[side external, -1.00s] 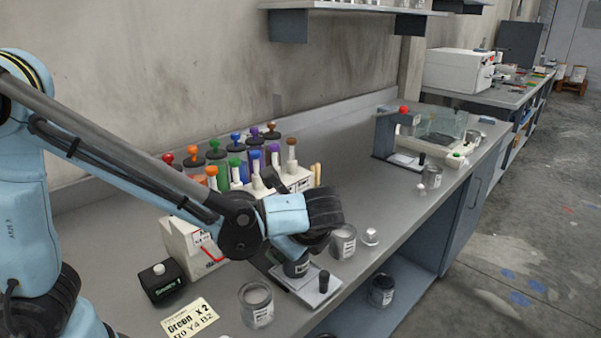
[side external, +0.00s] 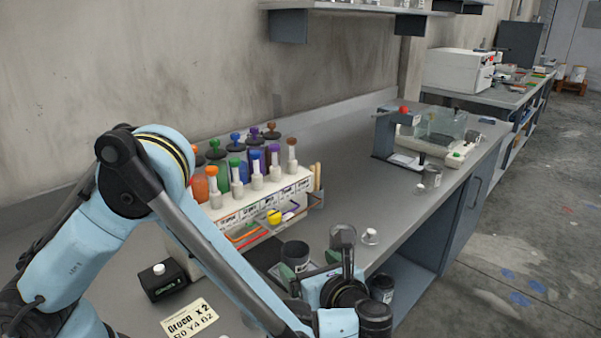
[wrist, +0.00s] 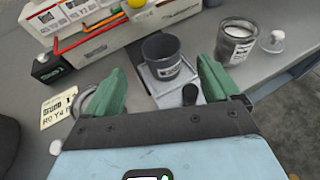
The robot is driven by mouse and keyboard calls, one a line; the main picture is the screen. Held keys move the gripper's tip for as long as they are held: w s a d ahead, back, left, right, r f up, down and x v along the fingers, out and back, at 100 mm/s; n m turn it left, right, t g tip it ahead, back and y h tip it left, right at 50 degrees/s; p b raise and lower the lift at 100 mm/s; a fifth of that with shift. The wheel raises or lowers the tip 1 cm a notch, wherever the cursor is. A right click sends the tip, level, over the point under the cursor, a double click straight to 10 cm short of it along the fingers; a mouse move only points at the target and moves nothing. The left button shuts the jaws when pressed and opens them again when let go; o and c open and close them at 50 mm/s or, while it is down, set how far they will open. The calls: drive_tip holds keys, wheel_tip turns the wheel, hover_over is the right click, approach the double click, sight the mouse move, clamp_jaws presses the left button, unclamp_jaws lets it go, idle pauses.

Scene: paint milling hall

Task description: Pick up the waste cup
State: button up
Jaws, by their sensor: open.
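No label is readable enough to tell which vessel is the waste cup. A dark grey cup (wrist: 163,57) with a white label stands upright on a small balance (wrist: 168,84); the cup also shows in the side view (side external: 295,254). A clear jar of grey material (wrist: 236,40) stands to its right. Another glass vessel (wrist: 84,105) is partly hidden behind my left finger. A dark labelled container (side external: 382,288) shows lower, past the bench's front edge. My gripper (wrist: 160,74) is open and empty, its green fingers on the near side of the balance, apart from the dark cup.
A rack of coloured bottles (side external: 262,190) stands behind the balance. A black box (side external: 163,280) and a paper card (side external: 190,318) lie to the left. A white-knobbed lid (side external: 370,237) is right of the jar.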

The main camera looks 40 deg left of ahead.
sight(291, 245)
drive_tip(key=shift+x, duration=3.4)
drive_tip(key=shift+w+r, duration=0.15)
drive_tip(key=shift+r, duration=0.05)
drive_tip(key=shift+c, duration=0.3)
drive_tip(key=c, duration=1.1)
drive_tip(key=shift+c, duration=0.2)
drive_tip(key=shift+r, duration=0.1)
